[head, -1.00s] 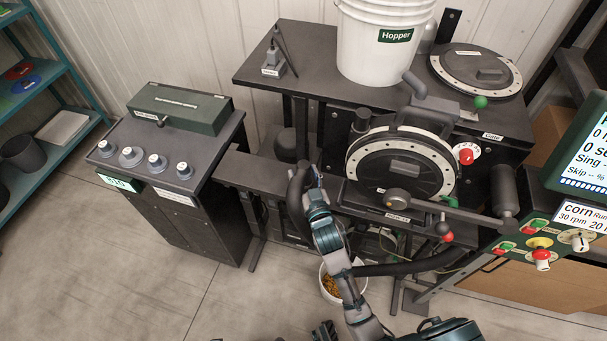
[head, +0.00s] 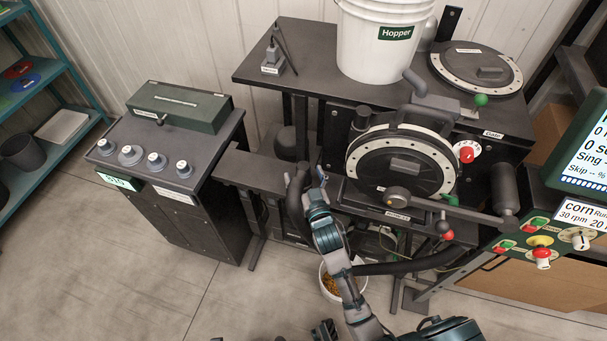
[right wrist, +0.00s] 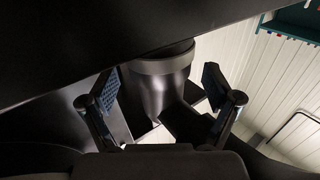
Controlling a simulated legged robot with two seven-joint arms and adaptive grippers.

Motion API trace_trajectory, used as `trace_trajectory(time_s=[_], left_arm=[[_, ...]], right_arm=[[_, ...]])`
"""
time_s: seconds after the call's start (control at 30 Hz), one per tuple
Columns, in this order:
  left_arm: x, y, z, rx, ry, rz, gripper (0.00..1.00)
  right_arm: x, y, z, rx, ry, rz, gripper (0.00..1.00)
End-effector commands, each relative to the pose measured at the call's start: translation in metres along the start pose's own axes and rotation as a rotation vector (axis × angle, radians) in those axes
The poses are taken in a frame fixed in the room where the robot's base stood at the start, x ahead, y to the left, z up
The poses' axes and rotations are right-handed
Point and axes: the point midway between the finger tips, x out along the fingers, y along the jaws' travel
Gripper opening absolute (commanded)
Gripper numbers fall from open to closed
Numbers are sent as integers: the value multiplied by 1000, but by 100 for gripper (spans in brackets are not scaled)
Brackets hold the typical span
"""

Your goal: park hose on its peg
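The dark hose (head: 296,200) stands as a bent upright end beside the narrow black bench, left of the round seed meter. A dark hose length (head: 405,267) also runs low to the right. My right gripper (head: 319,187) is just right of the upright hose end. In the right wrist view its two fingers (right wrist: 168,98) are spread wide, with a dark collared cylinder (right wrist: 162,85), apparently the hose end, between and beyond them; neither pad visibly touches it. I cannot make out the peg. My left gripper (head: 325,330) shows only partly at the bottom edge.
The seed meter (head: 400,165) with its lever and red knob is close on the right.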

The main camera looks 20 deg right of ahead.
Motion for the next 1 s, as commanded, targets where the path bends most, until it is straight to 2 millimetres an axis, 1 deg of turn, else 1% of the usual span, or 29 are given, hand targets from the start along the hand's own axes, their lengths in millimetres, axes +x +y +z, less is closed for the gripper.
trace_trajectory(time_s=[0.17, 0.27, 0.37, 0.6, 0.7, 0.83, 1.0], left_arm=[[0, 0, 0, 0, 0, 0, 0], [0, 0, 0, 0, 0, 0, 0], [0, 0, 0, 0, 0, 0, 0], [0, 0, 0, 0, 0, 0, 0], [0, 0, 0, 0, 0, 0, 0], [0, 0, 0, 0, -1, 0, 0], [0, 0, 0, 0, -1, 0, 0]], right_arm=[[0, 0, 1, 0, -3, 0, 89], [-6, 0, 2, 0, -3, 0, 89], [-20, 0, 2, 0, -4, -1, 89], [-74, 0, 3, 1, -6, 1, 89], [-93, 0, 2, 0, -4, 1, 89], [-110, 0, 3, 1, -4, 0, 89], [-119, 0, 2, 0, -1, 0, 89]])
